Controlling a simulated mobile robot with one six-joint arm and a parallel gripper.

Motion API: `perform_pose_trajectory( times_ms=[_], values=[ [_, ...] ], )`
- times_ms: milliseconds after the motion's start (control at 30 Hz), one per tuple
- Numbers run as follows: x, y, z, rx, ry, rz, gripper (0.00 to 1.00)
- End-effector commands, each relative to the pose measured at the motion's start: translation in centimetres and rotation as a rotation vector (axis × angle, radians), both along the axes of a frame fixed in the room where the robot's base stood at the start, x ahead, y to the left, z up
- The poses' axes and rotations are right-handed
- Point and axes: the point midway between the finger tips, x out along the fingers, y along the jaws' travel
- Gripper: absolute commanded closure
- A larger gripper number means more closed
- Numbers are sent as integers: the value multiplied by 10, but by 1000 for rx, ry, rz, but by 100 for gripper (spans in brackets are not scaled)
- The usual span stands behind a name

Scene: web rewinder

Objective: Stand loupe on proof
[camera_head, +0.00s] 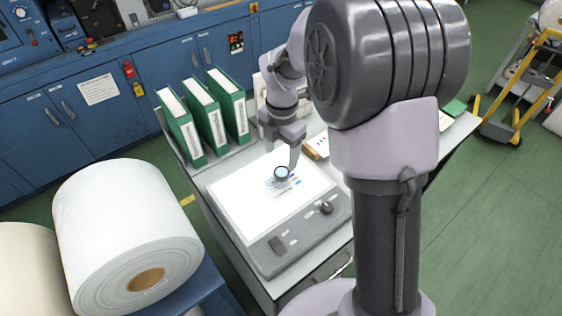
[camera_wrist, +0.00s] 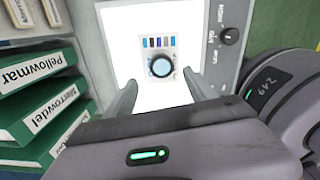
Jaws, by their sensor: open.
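The loupe (camera_head: 282,173), a small dark-rimmed ring with a pale blue lens, is on the printed proof (camera_head: 270,183) on the lit white panel. In the wrist view the loupe (camera_wrist: 160,66) covers the lower part of the proof (camera_wrist: 157,42), whose row of colour patches shows above it. My gripper (camera_head: 291,160) is close above the loupe in the head view. In the wrist view the fingers of my gripper (camera_wrist: 158,88) are apart, one on each side below the loupe, with nothing between them. Whether a finger touches the loupe cannot be told.
The light box (camera_head: 272,245) has a dark knob (camera_head: 326,208) along its front. Green binders (camera_head: 205,112) stand upright at the left of the bench. A large white paper roll (camera_head: 120,230) is at the lower left. An orange-edged item (camera_head: 316,147) lies right of my gripper.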

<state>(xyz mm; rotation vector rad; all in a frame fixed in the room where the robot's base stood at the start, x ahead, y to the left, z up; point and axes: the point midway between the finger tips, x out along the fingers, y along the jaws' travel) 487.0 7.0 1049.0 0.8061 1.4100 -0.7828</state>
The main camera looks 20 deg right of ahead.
Motion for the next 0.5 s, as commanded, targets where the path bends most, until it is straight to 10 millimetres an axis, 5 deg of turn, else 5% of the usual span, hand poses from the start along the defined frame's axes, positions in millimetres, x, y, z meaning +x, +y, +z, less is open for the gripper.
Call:
perform_pose_trajectory(
  times_ms=[267, 367, 500],
  values=[
    [-7, 1, 49, 8, -19, -84, 36],
    [-34, 5, 88, 54, -80, -409, 36],
    [-102, 14, 144, 215, -155, -1102, 36]
  ],
)
